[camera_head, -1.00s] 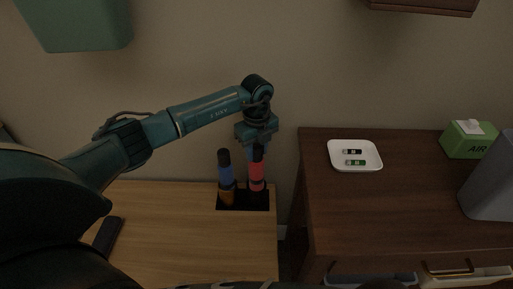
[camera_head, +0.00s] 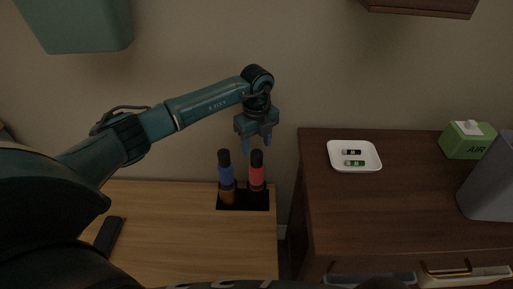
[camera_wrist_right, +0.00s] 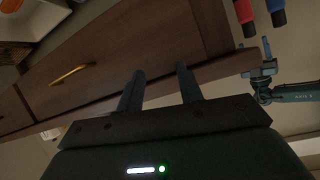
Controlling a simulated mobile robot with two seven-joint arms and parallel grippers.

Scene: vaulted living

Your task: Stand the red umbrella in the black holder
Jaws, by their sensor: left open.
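The red umbrella (camera_head: 257,173), with a black top end, stands upright in the black holder (camera_head: 233,206) on the light wooden table. My right gripper (camera_wrist_right: 156,70) is open and empty before a dark wooden drawer front.
A dark wooden cabinet (camera_head: 400,210) stands at the right. On it are a white tray (camera_head: 355,165) with two small sticks, a green box (camera_head: 466,140) and a grey container (camera_head: 490,185). A dark remote-like object (camera_head: 109,236) lies on the table's left part.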

